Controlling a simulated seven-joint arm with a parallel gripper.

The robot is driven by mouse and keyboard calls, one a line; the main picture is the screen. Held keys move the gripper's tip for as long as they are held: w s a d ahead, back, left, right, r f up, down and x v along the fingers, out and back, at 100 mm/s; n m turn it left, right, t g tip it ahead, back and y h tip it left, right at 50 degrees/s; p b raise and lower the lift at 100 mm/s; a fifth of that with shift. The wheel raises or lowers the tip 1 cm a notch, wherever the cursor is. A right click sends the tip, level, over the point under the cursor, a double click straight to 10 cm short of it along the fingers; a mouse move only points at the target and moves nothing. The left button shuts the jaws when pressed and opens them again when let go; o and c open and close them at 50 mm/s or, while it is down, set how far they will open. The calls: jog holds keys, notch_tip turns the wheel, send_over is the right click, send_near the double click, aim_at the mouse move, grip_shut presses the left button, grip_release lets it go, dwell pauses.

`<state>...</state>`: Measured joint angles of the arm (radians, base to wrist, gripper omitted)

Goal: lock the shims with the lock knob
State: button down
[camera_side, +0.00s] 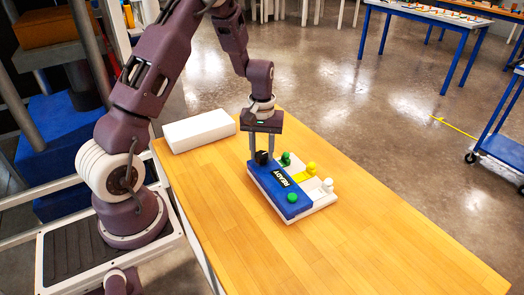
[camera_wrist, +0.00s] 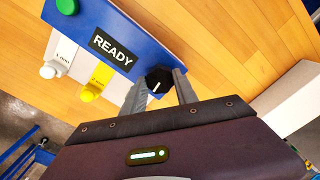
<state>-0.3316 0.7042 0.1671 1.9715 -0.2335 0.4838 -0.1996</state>
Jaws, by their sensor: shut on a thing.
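My gripper (camera_side: 262,158) is shut on the black lock knob (camera_wrist: 159,80), with one finger on each side of it. The knob sits at one end of the blue panel (camera_wrist: 125,22), which carries a READY label and a green dome (camera_wrist: 67,6) at the other end. In the wrist view, a white shim (camera_wrist: 65,52) and a yellow shim (camera_wrist: 101,76) stick out from under the panel, with round tabs. The side view also shows a green tab (camera_side: 286,157) near the knob; my gripper hides it in the wrist view. The knob carries a white mark.
A white block (camera_side: 198,130) lies on the wooden table (camera_side: 330,230) at its far left, also in the wrist view (camera_wrist: 285,98). The table's front and right are clear. Blue-framed tables stand apart on the floor behind.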

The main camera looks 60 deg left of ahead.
aim_at(262, 154)
jog(key=shift+m, duration=0.9)
jog(key=c, duration=0.9)
grip_release()
jog(key=shift+c, duration=0.2)
notch_tip(262, 154, up, 7)
jog(key=shift+r, duration=0.1)
